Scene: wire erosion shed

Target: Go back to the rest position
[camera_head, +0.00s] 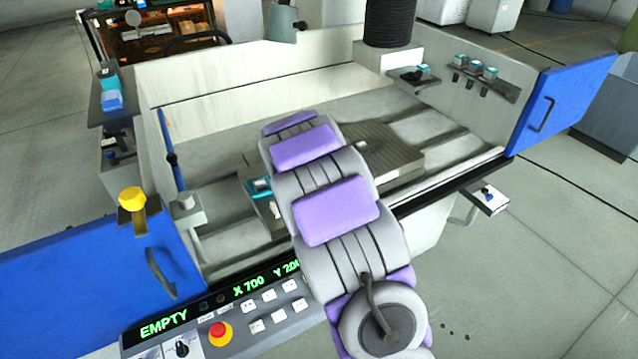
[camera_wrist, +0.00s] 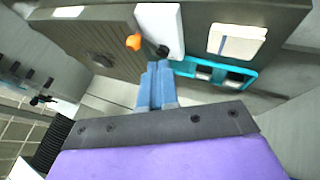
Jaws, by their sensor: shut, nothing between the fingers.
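My gripper (camera_wrist: 158,72) shows in the wrist view as two blue fingers held together, with nothing between them. Its tips are near a dark grey block with a white piece (camera_wrist: 160,30), a small orange part (camera_wrist: 134,42) and a turquoise-edged holder (camera_wrist: 213,74). I cannot tell whether the tips touch anything. In the head view my purple and grey arm reaches out over the machine's open basin, and the gripper is hidden behind it.
The machine's pale basin (camera_head: 230,85) holds a ribbed table block (camera_head: 395,150). Blue doors stand open at left (camera_head: 85,275) and right (camera_head: 570,95). A control panel (camera_head: 230,325) reading "EMPTY" is at the front. A black column (camera_head: 390,22) rises behind.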

